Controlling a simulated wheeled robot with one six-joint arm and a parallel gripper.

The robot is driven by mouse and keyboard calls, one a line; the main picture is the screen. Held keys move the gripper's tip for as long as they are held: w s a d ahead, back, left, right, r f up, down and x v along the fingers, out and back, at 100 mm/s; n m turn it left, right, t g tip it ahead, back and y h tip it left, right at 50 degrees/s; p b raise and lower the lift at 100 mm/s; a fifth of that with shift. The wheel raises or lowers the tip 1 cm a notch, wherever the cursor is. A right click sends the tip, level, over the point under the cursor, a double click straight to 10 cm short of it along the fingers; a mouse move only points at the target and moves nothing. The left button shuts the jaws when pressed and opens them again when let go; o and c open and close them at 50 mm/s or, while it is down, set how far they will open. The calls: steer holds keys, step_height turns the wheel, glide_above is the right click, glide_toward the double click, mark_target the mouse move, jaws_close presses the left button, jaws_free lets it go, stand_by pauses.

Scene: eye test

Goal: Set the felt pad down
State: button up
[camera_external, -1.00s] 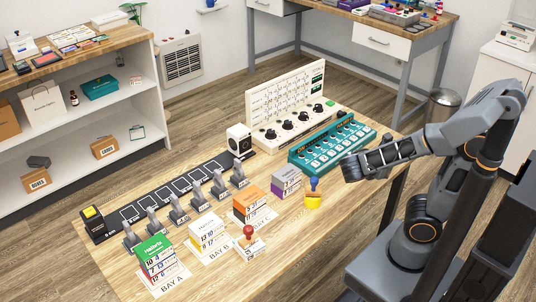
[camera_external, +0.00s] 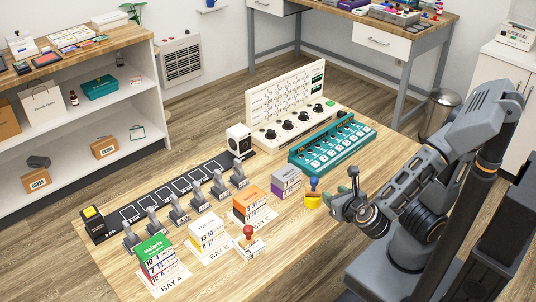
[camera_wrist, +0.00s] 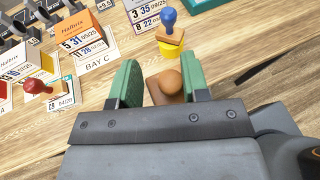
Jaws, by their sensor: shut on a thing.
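A brown block with a round wooden knob, apparently the felt pad (camera_wrist: 171,82), shows between the two green fingers of my gripper (camera_wrist: 162,85) in the wrist view. My gripper is shut on it. The underside of the pad is hidden. In the external view, my gripper (camera_external: 348,190) is over the right front part of the table, to the right of the blue-handled stamp. The held pad is too small or hidden to make out there. Whether it touches the table cannot be told.
The blue-handled stamp (camera_external: 313,186) stands on a yellow block (camera_external: 312,201) close left of my gripper. A teal button panel (camera_external: 330,145) lies behind. Bare wood (camera_wrist: 240,55) shows right of the pad.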

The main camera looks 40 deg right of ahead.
steer(key=w+a+f+b, duration=0.2)
steer(key=w+a+f, duration=0.25)
steer(key=w, duration=0.25)
steer(key=b, duration=0.2)
glide_above(289, 225)
steer(key=f, duration=0.4)
steer(key=shift+s+f, duration=0.2)
steer(key=shift+w+a+f+b, duration=0.15)
steer(key=shift+f+b, duration=0.25)
steer(key=shift+f, duration=1.45)
steer(key=shift+f, duration=0.15)
steer(key=o, duration=1.1)
steer(key=shift+o, duration=0.2)
